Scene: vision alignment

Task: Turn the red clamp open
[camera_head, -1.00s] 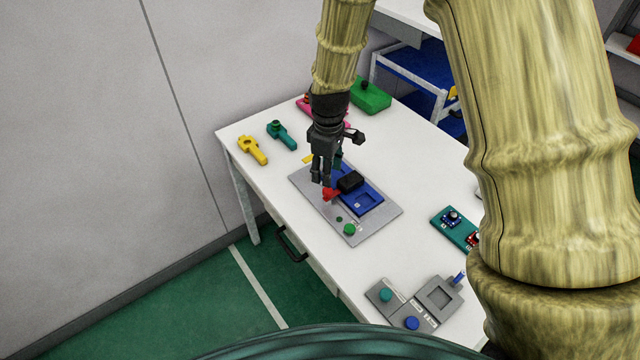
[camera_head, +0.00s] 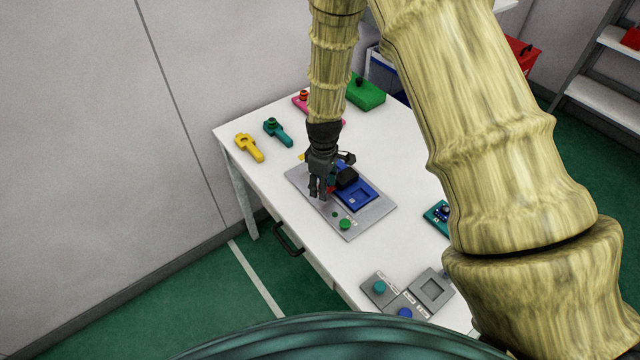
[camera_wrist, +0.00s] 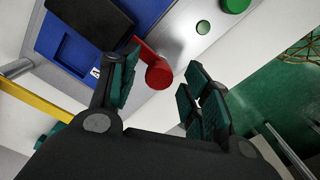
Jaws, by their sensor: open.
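The red clamp (camera_wrist: 156,70) shows in the wrist view as a bar with a round knob end, beside the blue fixture (camera_wrist: 62,48). In the head view my gripper hides most of it, and only a bit of red shows. My gripper (camera_wrist: 163,92) is open, with its two fingers on either side of the clamp's knob end; I cannot tell whether either touches it. In the head view my gripper (camera_head: 320,190) is over the left part of the grey plate (camera_head: 372,216), next to the blue fixture (camera_head: 357,194) with its black block (camera_head: 346,178).
A green button (camera_head: 345,224) sits on the plate's near end. Yellow (camera_head: 249,147) and teal (camera_head: 277,131) tools lie at the table's left, a green box (camera_head: 366,93) at the back. A grey panel with buttons (camera_head: 400,296) lies near the front. White table shows between them.

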